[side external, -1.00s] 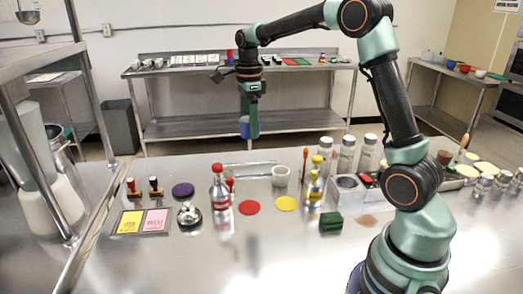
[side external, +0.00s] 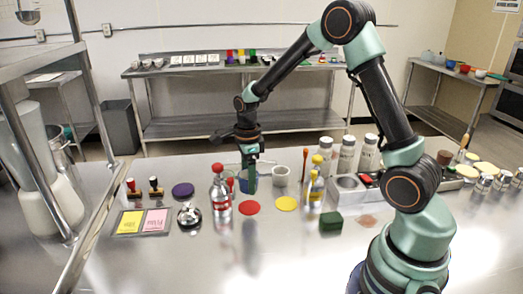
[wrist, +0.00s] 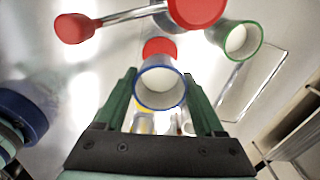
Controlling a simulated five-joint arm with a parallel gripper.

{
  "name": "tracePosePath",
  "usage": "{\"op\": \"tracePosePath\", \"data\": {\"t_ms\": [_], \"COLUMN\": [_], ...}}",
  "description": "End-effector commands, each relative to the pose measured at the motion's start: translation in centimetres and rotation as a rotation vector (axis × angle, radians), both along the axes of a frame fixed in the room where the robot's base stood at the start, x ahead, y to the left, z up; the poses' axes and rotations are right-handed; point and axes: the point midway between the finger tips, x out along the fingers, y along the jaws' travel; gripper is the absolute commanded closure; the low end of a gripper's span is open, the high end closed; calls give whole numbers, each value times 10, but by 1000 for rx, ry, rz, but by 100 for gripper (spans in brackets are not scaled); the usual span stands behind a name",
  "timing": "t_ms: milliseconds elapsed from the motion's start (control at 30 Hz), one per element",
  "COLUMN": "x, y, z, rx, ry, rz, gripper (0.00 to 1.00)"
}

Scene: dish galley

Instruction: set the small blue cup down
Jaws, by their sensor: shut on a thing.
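The small blue cup sits between the green fingers of my gripper (side external: 250,184), which is shut on it. In the side view the cup (side external: 243,184) shows as blue beside the finger, low over the table near the red disc (side external: 249,208). In the wrist view I look into the blue-rimmed mouth of the cup (wrist: 160,88), between the two fingertips (wrist: 160,100). It looks upright and partly covers the red disc (wrist: 159,47). I cannot tell whether its base touches anything.
A red-capped bottle (side external: 220,194) stands close left of my gripper. A green-rimmed cup (wrist: 238,40) is nearby in the wrist view. A pale cup (side external: 280,176) and a yellow disc (side external: 286,204) lie to the right. The front table (side external: 205,260) is clear.

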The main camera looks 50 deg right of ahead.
Motion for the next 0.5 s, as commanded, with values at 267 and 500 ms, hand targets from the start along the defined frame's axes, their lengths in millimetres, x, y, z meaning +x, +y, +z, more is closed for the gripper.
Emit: {"op": "tracePosePath", "data": {"t_ms": [267,500], "x": [0,0], "y": [0,0], "z": [-28,-58], "rx": [0,0], "ry": [0,2], "rz": [0,0], "gripper": [90,90]}}
